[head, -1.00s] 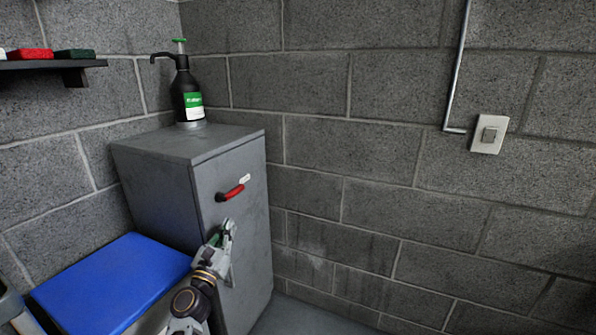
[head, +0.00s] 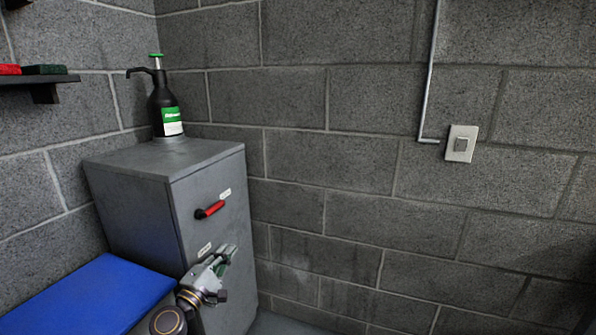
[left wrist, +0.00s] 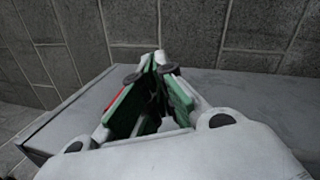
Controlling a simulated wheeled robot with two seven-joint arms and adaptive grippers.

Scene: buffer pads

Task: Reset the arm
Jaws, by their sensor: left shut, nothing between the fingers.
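My left gripper (head: 228,254) is in front of the lower front of the grey cabinet (head: 125,206), below its red handle (head: 210,209). In the left wrist view the gripper's fingers (left wrist: 157,60) come together at the tips and hold nothing. The cabinet's grey surface lies beyond them, and a bit of red shows beside the left finger. In the head view I cannot tell whether the gripper touches the cabinet front. My right gripper is not in view.
A black pump bottle (head: 166,100) with a green-and-white label stands on the cabinet. A blue-topped box (head: 88,297) is at the lower left. A shelf (head: 40,79) with red and green pads is on the left wall. A switch (head: 461,144) is on the block wall.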

